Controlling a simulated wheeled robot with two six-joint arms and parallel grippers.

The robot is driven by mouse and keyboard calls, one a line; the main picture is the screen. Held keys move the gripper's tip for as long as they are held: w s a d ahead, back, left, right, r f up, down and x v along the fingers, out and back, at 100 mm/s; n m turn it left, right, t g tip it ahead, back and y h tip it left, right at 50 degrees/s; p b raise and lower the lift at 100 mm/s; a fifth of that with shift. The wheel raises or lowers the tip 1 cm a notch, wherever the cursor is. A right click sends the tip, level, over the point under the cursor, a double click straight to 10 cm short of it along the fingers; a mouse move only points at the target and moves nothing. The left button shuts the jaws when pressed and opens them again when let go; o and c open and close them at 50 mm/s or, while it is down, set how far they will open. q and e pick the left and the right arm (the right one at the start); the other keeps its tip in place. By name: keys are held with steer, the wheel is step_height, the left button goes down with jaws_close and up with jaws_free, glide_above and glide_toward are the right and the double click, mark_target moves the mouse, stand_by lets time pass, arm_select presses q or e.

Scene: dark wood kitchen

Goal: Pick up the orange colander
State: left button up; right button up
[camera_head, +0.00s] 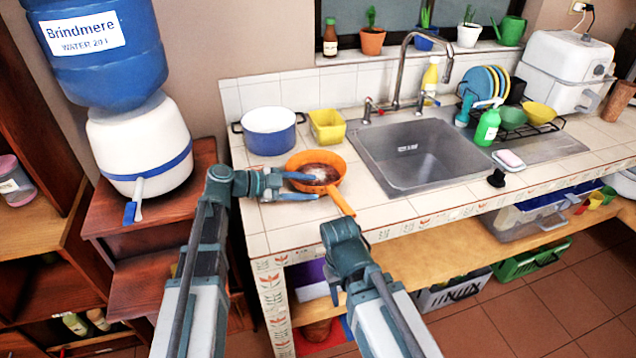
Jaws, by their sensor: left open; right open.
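The orange colander (303,159) sits on the tiled counter, left of the sink. It is round, with a brownish inside and a long orange handle (342,202) pointing to the front right. My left gripper (312,187) is open at the colander's near left side. Its upper finger overlaps the rim and its lower finger lies in front of the bowl. I cannot tell whether either finger touches. My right gripper (334,288) is open, low in front of the counter's edge and below the colander's handle; its fingers are partly hidden by my arm.
A blue pot (270,140) and a yellow square container (327,126) stand behind the colander. The sink (415,155) with its tall faucet lies to the right. A water dispenser (140,145) stands at left. Bare counter (285,225) lies in front of my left gripper.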

mark_target(321, 189)
arm_select(q)
steer(key=b+x, duration=0.1)
steer(key=x, duration=0.3)
steer(key=shift+d, duration=0.15)
jaws_close()
steer(key=shift+s, duration=0.1)
stand_by(1.1)
